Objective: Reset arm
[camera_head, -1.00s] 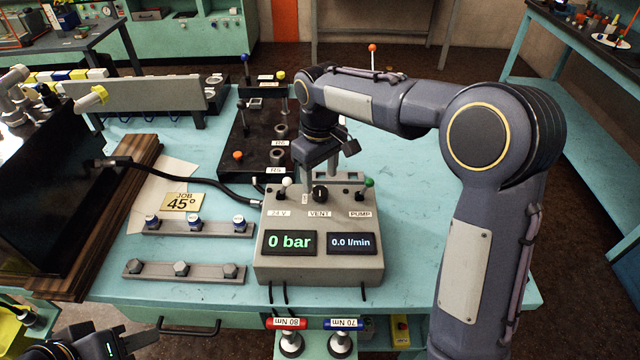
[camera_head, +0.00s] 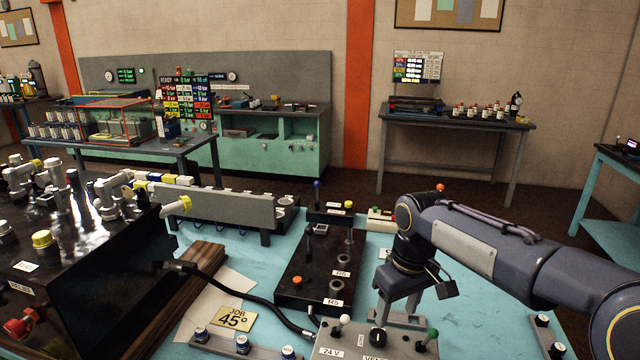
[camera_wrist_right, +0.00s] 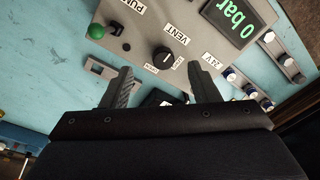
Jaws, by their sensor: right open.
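My right gripper (camera_head: 392,306) points down just behind the grey control box (camera_head: 350,345). In the right wrist view its two fingers (camera_wrist_right: 158,88) are spread apart with nothing between them. The box's black VENT knob (camera_wrist_right: 166,57) lies ahead of the fingertips, apart from them. The knob (camera_head: 378,338) also shows in the head view, beside a white-tipped lever (camera_head: 342,322) and a green-tipped lever (camera_head: 432,336). The box display reads 0 bar (camera_wrist_right: 236,20) in the wrist view. My left gripper is not in view.
A black block (camera_head: 300,275) marked R5 and R6 stands left of my right gripper. A JOB 45° card (camera_head: 234,317) lies on the turquoise bench (camera_head: 215,240).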

